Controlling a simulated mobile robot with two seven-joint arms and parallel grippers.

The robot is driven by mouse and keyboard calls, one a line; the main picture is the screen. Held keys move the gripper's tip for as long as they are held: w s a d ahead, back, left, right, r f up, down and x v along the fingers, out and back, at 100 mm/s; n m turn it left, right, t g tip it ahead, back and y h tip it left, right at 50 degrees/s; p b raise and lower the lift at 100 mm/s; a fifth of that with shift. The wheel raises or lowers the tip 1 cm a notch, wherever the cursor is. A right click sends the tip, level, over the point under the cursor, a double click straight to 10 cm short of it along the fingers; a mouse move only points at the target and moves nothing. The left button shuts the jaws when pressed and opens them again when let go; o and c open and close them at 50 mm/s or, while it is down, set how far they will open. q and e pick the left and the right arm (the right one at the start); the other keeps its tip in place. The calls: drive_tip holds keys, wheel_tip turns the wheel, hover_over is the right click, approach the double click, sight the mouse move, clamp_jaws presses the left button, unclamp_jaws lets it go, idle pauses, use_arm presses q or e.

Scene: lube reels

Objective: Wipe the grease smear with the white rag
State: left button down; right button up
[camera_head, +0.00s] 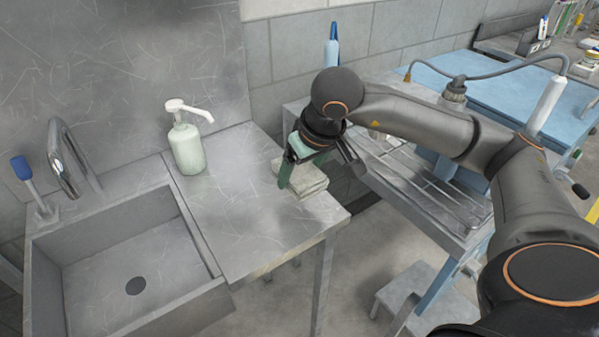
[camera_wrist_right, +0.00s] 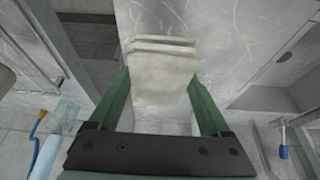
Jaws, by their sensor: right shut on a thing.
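Folded white rags (camera_head: 308,184) lie in a small stack near the right edge of the steel counter. My right gripper (camera_head: 297,172) points down at the stack, its green fingers on either side of it. In the right wrist view the upper white rag (camera_wrist_right: 162,80) sits between the fingers (camera_wrist_right: 160,92), and the gripper is shut on it. The rag still appears at stack height; I cannot tell whether it is lifted. I cannot make out a grease smear in either view. My left gripper is not in view.
A soap pump bottle (camera_head: 186,140) stands on the counter left of the rags. A sink (camera_head: 130,262) with a tap (camera_head: 68,160) is at the left. A steel drain tray (camera_head: 425,185) and a blue-topped bench (camera_head: 430,75) are at the right. The counter's front is clear.

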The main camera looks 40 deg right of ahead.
drive_tip(key=shift+r+p, duration=0.55)
drive_tip(key=shift+r, duration=0.6)
